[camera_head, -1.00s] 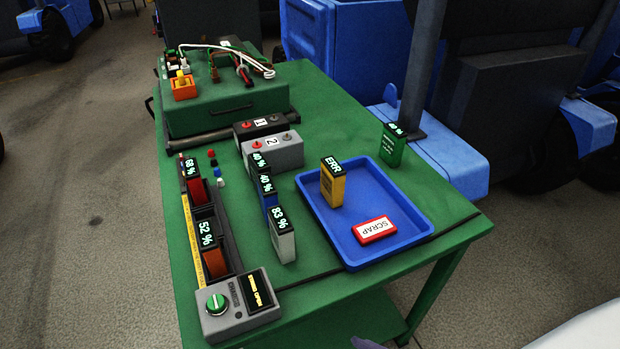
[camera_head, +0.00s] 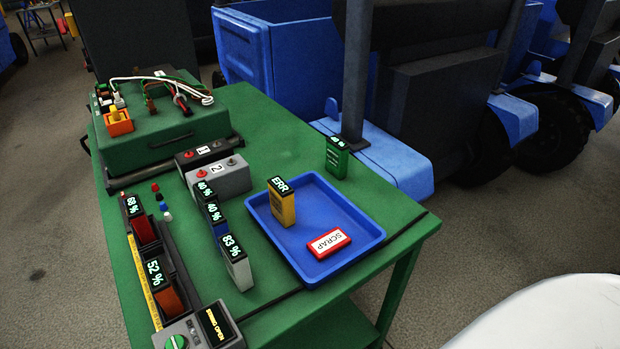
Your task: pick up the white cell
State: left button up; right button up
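The white cell (camera_head: 240,272) stands upright on the green table, with a black top reading 83 %. It is at the front end of a short row of cells, just right of the charging rack. Behind it stand a blue cell (camera_head: 221,230) reading 40 % and another cell (camera_head: 205,190) reading 40 %, whose body is mostly hidden. Neither of my grippers shows in the head view, and nothing is touching the white cell.
The rack (camera_head: 128,238) holds a red cell (camera_head: 144,230) and an orange cell (camera_head: 168,300). A blue tray (camera_head: 352,262) holds a yellow ERR cell (camera_head: 282,208) and a SCRAP sign (camera_head: 329,243). A green cell (camera_head: 337,160) stands behind the tray. Grey box 2 (camera_head: 222,177) stands behind the row.

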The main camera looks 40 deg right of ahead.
aim_at(235, 258)
jog(key=k, duration=1)
jog(key=u, duration=1.35)
jog(key=i, duration=1.1)
jog(key=z, duration=2)
